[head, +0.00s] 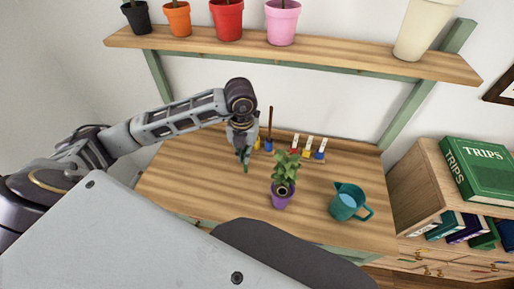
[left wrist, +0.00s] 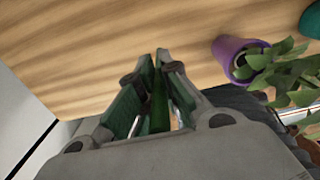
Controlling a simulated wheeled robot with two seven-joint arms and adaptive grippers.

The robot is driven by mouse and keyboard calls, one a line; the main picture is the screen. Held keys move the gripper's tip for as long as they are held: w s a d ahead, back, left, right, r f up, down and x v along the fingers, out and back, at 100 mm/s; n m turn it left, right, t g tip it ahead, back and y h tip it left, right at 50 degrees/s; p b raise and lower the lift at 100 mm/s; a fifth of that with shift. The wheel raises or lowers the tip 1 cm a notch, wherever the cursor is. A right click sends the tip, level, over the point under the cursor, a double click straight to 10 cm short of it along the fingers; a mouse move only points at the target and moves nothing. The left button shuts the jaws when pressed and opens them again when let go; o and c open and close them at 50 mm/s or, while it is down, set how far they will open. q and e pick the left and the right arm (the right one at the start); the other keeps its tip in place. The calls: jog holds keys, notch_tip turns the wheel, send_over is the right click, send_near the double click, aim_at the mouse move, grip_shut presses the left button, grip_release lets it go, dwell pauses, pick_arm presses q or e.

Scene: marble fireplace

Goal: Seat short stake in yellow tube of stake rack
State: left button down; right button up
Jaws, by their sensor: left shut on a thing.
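My left gripper (head: 244,158) hangs over the left part of the wooden table, in front of the stake rack. In the left wrist view its jaws (left wrist: 158,75) are shut on a slim green piece (left wrist: 159,100), which I take to be the short stake; its ends are hard to make out. The stake rack (head: 290,155) stands at the back of the table. A tall brown stake (head: 270,120) stands upright in its blue tube (head: 268,145). A yellow tube (head: 257,143) shows just left of that, partly hidden by the gripper. My right gripper is out of view.
A leafy plant in a purple pot (head: 282,197) stands in front of the rack; its pot (left wrist: 232,55) also shows in the left wrist view. A teal watering can (head: 347,202) stands to its right. A shelf (head: 300,60) with pots overhangs behind. The table's left front is clear.

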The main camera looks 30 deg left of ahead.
pick_arm(q)
jog(key=shift+w, duration=0.1)
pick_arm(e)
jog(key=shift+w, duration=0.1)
pick_arm(q)
jog(key=w+a+f+p, duration=0.1)
jog(key=w+a, duration=0.1)
jog(key=w, duration=0.6)
jog(key=w+a+f+p, duration=0.2)
jog(key=w, duration=0.7)
jog(key=shift+w+a+f, duration=0.15)
jog(key=shift+a+f, duration=0.1)
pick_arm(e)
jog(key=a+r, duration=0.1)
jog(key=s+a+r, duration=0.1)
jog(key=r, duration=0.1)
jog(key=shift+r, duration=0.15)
pick_arm(q)
jog(key=shift+f, duration=0.1)
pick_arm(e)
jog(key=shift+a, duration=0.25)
pick_arm(q)
notch_tip(320, 180, down, 3)
jog(key=shift+f+p, duration=0.15)
jog(key=shift+p, duration=0.25)
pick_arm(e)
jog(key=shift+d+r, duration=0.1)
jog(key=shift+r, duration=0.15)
